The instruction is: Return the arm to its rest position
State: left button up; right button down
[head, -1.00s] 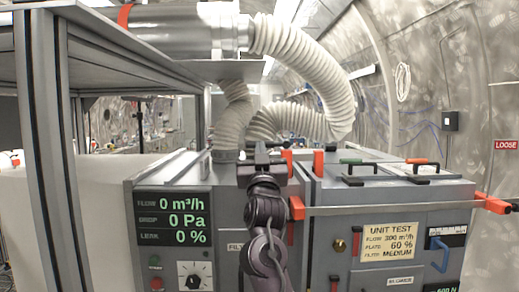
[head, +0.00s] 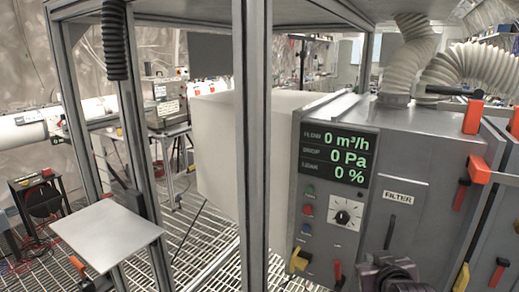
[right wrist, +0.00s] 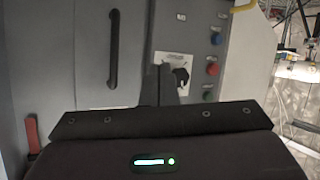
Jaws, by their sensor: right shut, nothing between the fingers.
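My right gripper (head: 389,236) shows low in the head view, dark and shut, in front of the grey filter unit (head: 415,150). Its wrist (head: 388,272) is cut off by the bottom edge. In the right wrist view the dark fingers (right wrist: 160,86) are together with nothing between them. They overlap the dial (right wrist: 181,76) in that picture; whether they touch the panel I cannot tell. My left gripper is not in view.
The unit's display (head: 340,154) reads 0 m³/h, 0 Pa and 0 %. Buttons and a dial (head: 343,215) sit below it, with a yellow handle (head: 299,261) lower left. A steel post (head: 252,150) stands left of it. A flat grey plate (head: 107,234) is at far left.

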jog(key=s+a+f+n+g+y, duration=0.1)
jog(key=s+a+f+g, duration=0.3)
jog(key=s+f, duration=0.6)
jog(key=s+a+f+g+y, duration=0.1)
jog(key=s+a+f+g, duration=0.35)
jog(key=s, duration=0.95)
notch_tip(320, 180, down, 30)
jog(key=s+d+g, duration=0.2)
jog(key=g, duration=0.1)
jog(key=s+d+f, duration=0.1)
jog(key=s+f, duration=0.9)
jog(key=s+d+f, duration=0.2)
jog(key=s+f, duration=0.8)
jog(key=shift+s+d+f+n+g, duration=0.2)
jog(key=shift+d+n+g, duration=0.05)
jog(key=shift+n+g, duration=0.1)
